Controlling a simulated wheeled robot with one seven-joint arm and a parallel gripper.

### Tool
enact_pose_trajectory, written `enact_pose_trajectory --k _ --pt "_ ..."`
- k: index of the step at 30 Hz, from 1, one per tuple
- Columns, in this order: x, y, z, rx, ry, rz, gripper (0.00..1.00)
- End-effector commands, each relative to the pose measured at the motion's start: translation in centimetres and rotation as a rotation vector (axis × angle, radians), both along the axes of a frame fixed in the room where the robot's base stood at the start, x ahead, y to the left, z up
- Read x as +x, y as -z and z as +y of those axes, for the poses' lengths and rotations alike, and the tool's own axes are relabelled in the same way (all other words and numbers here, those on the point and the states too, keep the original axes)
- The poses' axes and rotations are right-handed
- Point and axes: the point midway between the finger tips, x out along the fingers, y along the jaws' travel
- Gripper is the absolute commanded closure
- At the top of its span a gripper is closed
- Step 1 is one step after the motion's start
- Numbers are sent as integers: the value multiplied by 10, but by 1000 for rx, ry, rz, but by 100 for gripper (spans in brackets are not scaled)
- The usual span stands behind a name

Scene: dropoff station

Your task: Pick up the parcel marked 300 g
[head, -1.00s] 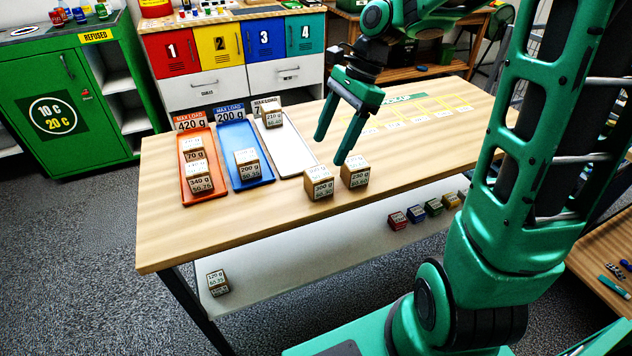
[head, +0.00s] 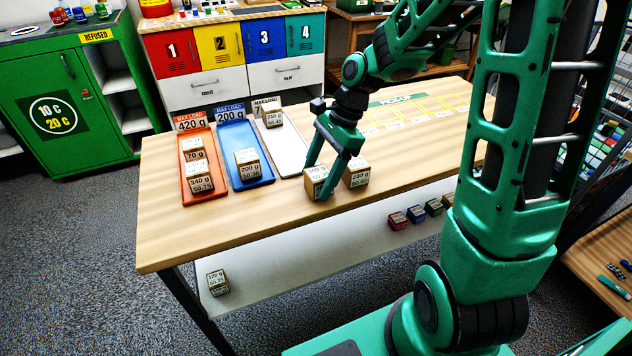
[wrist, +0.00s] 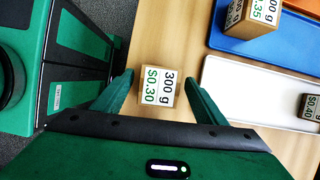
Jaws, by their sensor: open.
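The parcel marked 300 g (head: 312,182) is a small cardboard cube on the wooden table, near its front edge. In the wrist view its label, "300 g $0.30", faces up on the parcel (wrist: 158,86), which lies between and just beyond my fingertips. My gripper (head: 316,182) is open, with one finger on either side of the parcel in the head view, partly covering it. The fingers also show spread apart in the wrist view (wrist: 160,84). I cannot tell whether either finger touches the parcel.
A parcel marked 230 g (head: 356,173) stands close on the right. Red (head: 204,201), blue (head: 236,184) and white (head: 291,160) trays holding parcels lie to the left and behind. The table (head: 250,221) is bare in front of them. Small coloured boxes (head: 415,213) sit on the lower shelf.

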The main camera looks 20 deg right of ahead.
Motion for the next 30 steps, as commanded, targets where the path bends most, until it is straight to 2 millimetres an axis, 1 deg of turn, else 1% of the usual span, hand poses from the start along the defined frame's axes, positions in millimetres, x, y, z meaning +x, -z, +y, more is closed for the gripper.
enact_pose_trajectory --k 3,4,5,6,8,9,10,11,19,23,26,29,30 --pt "0 0 0 0 0 0 34" --pt "0 0 0 0 0 0 37" --pt "0 0 0 0 0 0 44" --pt "0 0 0 0 0 0 53" --pt "0 0 0 0 0 0 68" --pt "0 0 0 0 0 0 77" --pt "0 0 0 0 0 0 85" --pt "0 0 0 0 0 0 88" --pt "0 -2 0 0 -1 -1 88" --pt "1 -7 0 1 -1 -3 88" --pt "1 -17 0 -1 0 -5 88" --pt "1 -34 0 -1 -2 -6 88" --pt "1 -43 -1 -2 0 -7 88"
